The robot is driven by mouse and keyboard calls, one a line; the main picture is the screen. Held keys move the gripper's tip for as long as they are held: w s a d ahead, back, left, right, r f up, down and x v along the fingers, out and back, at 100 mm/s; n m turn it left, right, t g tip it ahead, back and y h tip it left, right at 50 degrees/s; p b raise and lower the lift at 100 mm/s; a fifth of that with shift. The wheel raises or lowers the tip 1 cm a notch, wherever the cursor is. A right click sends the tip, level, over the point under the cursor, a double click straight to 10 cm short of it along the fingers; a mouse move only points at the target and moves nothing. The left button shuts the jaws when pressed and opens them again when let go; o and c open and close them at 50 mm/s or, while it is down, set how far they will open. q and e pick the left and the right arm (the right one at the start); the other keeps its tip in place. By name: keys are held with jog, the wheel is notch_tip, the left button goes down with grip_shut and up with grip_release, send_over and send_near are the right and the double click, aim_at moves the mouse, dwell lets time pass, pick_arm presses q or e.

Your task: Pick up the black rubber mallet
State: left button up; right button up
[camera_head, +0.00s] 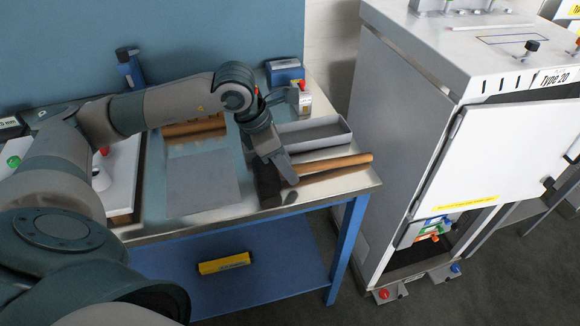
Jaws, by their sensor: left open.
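The black rubber mallet lies at the front right of the metal-topped table. Its dark head (268,188) is near the front edge, and its wooden handle (335,166) points right toward the table's corner. My left gripper (284,172) points down at the mallet, right where the head meets the handle. It is open, and its fingers hide part of the mallet there. I cannot tell whether the fingers touch it. My right gripper is not in view.
A grey open tray (315,134) sits just behind the handle. A blue box (284,72) and a small bottle (304,100) stand at the back right. A white cabinet (400,130) with an open door stands right of the table. A yellow item (224,263) lies on the blue lower shelf.

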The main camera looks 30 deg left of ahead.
pick_arm(q)
jog(key=shift+w+f, duration=0.1)
jog(key=shift+f, duration=0.2)
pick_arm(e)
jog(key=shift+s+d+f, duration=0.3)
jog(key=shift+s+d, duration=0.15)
pick_arm(q)
jog(key=shift+c, duration=0.7)
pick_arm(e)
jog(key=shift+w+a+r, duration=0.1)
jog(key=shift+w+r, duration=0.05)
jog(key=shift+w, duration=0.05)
pick_arm(q)
grip_shut()
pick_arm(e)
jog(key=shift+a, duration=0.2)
pick_arm(q)
jog(key=shift+r, duration=0.2)
